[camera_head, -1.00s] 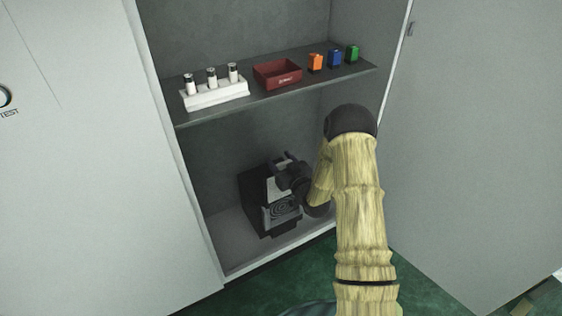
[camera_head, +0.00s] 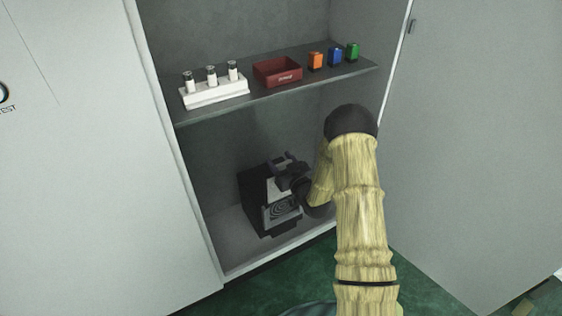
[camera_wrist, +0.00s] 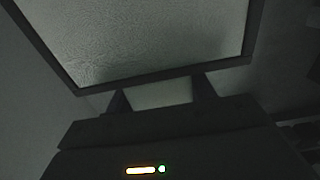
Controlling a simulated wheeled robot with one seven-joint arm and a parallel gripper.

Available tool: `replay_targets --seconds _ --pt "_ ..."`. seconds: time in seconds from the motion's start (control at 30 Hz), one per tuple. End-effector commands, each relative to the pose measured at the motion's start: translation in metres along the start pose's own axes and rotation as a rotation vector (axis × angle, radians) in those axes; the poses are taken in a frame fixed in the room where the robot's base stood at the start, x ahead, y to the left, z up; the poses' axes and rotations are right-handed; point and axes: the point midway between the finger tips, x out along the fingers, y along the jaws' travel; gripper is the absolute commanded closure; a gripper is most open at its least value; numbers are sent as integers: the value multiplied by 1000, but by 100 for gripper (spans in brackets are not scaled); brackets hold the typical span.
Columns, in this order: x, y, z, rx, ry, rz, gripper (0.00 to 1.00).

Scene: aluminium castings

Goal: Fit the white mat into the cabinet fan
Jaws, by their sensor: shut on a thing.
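The cabinet fan (camera_head: 252,190) is a black box with a round grille on its front, standing on the cabinet's lower floor. A pale panel, seemingly the white mat (camera_head: 276,190), shows at its upper face, partly hidden by my gripper (camera_head: 279,162). In the wrist view the white mat (camera_wrist: 150,40) is a pale, textured sheet bordered by a dark frame. My gripper (camera_wrist: 162,92) is at the frame's near edge, its two fingers either side of a pale strip. It is shut on what looks like the mat; the exact grip and the mat's seating are unclear.
The shelf (camera_head: 270,98) above holds a white rack (camera_head: 215,93) with dark-capped vials, a red tray (camera_head: 278,74), and orange (camera_head: 315,61), blue (camera_head: 335,58) and green (camera_head: 352,52) blocks. The open cabinet door (camera_head: 470,150) stands to the right of my arm.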

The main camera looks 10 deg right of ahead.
Motion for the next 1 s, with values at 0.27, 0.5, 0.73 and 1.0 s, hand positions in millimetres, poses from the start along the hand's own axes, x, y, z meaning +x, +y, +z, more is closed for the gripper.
replay_targets --seconds 0.27,0.5,0.73,1.0 --pt "0 0 6 0 1 0 83" --pt "0 0 11 0 1 0 83" --pt "0 0 16 0 1 0 83" --pt "0 0 21 0 1 0 83"
